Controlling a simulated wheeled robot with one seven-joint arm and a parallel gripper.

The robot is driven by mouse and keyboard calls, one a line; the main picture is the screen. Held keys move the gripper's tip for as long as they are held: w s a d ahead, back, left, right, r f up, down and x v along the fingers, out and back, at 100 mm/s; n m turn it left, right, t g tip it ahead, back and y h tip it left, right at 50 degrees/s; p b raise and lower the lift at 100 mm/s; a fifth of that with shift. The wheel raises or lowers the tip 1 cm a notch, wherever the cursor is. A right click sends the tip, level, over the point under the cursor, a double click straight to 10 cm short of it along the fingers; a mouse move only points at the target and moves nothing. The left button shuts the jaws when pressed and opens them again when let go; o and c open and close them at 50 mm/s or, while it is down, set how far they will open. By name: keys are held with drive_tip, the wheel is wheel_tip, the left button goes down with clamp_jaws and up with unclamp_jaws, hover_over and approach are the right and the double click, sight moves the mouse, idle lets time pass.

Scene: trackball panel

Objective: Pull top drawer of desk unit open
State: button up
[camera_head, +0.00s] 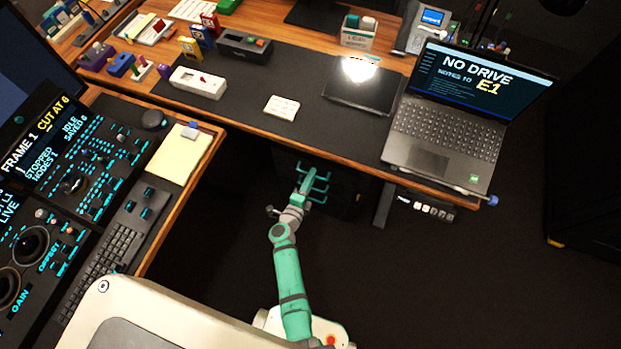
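The desk unit (347,192) is a dark block in shadow under the wooden desk, near the picture's middle. Its front is very dark, and I cannot make out the top drawer's edges or whether it stands open. My gripper (315,183) is at the end of my teal arm, close in front of the unit, just below the desk's front edge. Its teal prongs point toward the unit. I cannot tell whether they touch a handle or whether the fingers are apart or closed. Nothing is visibly held.
The desk (345,170) overhangs the unit. A laptop (460,110) stands at its right end, with a small switch box (425,207) below. A console with a keyboard (105,255) and a yellow pad (178,153) is at left. Dark floor right of my arm is clear.

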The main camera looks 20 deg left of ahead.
clamp_jaws()
drive_tip(key=shift+s, duration=0.1)
